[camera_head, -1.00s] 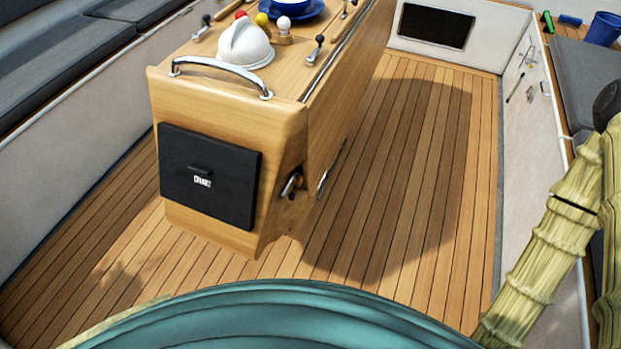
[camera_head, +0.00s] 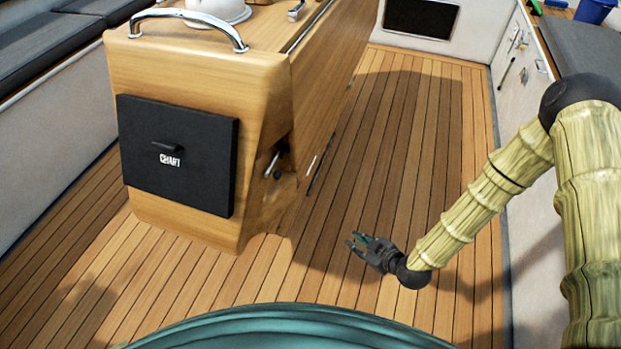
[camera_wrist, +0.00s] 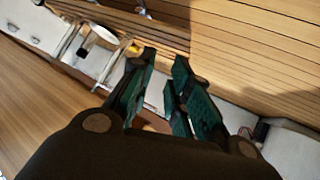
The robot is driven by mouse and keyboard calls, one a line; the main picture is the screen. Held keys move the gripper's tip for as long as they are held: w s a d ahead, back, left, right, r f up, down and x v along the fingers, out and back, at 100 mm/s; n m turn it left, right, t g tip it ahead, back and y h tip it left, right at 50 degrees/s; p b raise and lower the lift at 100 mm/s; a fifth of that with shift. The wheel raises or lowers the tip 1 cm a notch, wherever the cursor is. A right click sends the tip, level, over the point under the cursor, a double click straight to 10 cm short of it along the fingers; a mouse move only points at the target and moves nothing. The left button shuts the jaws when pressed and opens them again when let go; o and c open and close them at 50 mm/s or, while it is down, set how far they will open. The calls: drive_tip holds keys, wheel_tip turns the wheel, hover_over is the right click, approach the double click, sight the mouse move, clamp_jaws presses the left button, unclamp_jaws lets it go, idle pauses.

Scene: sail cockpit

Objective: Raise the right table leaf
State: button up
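The right table leaf (camera_head: 335,75) hangs down as a plain wooden panel along the right side of the cockpit table (camera_head: 190,65). A dark seam runs between it and the table top. A metal fitting (camera_head: 273,163) sits in a recess at the table's near right corner, below the leaf's near end. My gripper (camera_head: 356,241) is open and empty, low above the deck, to the right of the table and apart from the leaf. In the wrist view its green-padded fingers (camera_wrist: 160,88) stand apart with nothing between them.
A black chart box front (camera_head: 178,155) and a chrome handrail (camera_head: 190,16) are on the table's near end. The teak deck (camera_head: 410,160) right of the table is clear. A bench side (camera_head: 520,85) bounds it at the right.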

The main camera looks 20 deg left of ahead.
drive_tip(key=w+a+r+n+y+b, duration=0.1)
drive_tip(key=w+a+n+y+b, duration=0.2)
drive_tip(key=w+a+n+b, duration=0.2)
drive_tip(key=w+a+r+n+t+y+b, duration=0.1)
drive_tip(key=w+a+r+n+y+b, duration=0.1)
drive_tip(key=w+a+n+b, duration=0.3)
drive_tip(key=w+a+r+n+t+y+b, duration=0.1)
drive_tip(key=w+a+n+y+b, duration=0.3)
drive_tip(key=w+a, duration=0.7)
drive_tip(key=shift+w+a+r+n+y+b, duration=0.15)
drive_tip(key=shift+r+n+b, duration=0.1)
drive_tip(key=shift+n+b, duration=0.35)
drive_tip(key=shift+w+a+r+n+y+b, duration=0.15)
drive_tip(key=shift+r+n+b, duration=0.1)
drive_tip(key=shift+n+b, duration=0.35)
clamp_jaws()
drive_tip(key=shift+s, duration=0.1)
